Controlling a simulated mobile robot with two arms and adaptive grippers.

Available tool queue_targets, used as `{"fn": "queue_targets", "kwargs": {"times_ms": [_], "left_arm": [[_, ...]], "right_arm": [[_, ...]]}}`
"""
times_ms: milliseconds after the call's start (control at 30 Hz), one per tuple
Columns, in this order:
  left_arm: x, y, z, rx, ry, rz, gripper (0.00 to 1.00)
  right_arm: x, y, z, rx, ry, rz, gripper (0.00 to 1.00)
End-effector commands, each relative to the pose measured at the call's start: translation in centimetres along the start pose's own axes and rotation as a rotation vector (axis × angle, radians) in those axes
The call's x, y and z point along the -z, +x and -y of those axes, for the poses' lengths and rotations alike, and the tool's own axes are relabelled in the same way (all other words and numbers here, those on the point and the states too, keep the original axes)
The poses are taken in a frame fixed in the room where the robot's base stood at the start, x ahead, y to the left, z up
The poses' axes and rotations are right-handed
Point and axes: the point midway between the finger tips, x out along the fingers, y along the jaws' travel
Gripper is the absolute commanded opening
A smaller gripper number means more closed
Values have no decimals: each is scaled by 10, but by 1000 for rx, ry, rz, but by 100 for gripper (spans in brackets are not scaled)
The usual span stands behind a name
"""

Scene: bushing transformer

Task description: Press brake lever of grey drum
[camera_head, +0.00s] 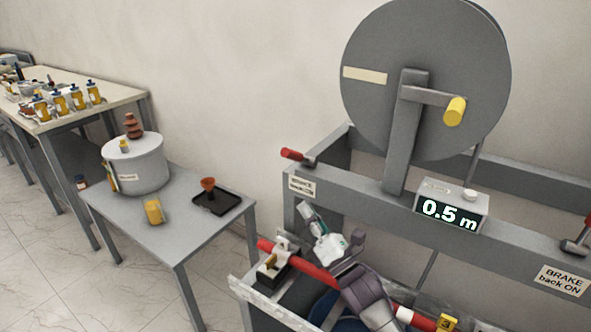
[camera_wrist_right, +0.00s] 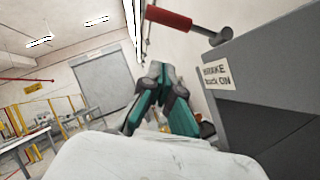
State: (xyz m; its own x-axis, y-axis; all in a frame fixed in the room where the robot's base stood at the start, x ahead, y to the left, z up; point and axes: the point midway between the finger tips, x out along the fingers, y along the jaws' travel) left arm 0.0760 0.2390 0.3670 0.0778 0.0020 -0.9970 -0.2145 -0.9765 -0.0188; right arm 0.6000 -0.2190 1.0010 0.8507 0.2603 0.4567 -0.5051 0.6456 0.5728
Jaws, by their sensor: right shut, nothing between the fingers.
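The grey drum (camera_head: 425,45) stands upright on a grey stand, with a yellow crank handle (camera_head: 455,111) on its face. A brake lever with a red grip (camera_head: 294,155) sticks out at the left end of the stand's beam, above a "BRAKE back ON" label (camera_head: 301,186). The same red grip (camera_wrist_right: 169,18) shows at the top of the right wrist view. My right gripper (camera_head: 305,208) is shut and empty, below the lever and apart from it. Its teal and grey fingers (camera_wrist_right: 160,70) are together in the wrist view. My left gripper is not in view.
A second red-gripped lever (camera_head: 588,222) is at the beam's right end. A counter (camera_head: 452,207) reading 0.5 m sits on the beam. Below is a bench with a red bar (camera_head: 310,270). A grey table (camera_head: 182,229) with a pot (camera_head: 136,165) stands left.

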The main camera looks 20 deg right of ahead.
Motion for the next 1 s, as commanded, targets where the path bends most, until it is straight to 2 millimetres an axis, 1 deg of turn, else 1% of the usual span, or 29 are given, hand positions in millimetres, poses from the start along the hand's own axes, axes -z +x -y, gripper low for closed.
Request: {"fn": "queue_targets", "kwargs": {"times_ms": [33,100,167,300,400,500,633,1000], "left_arm": [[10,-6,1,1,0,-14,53],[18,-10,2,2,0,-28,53],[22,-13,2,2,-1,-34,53],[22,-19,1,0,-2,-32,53],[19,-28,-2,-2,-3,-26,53],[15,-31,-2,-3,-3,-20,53],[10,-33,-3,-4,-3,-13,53],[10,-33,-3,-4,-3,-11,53]], "right_arm": [[-3,14,-2,-2,-1,2,0],[-3,30,-2,-1,1,1,0],[-3,43,-2,-1,-1,1,0],[-2,70,-2,0,-1,0,0],[-16,80,-2,0,-3,-1,0],[-24,88,-1,0,-2,-1,0],[-28,92,0,1,-1,-1,0],[-28,93,0,1,0,-1,0]]}}
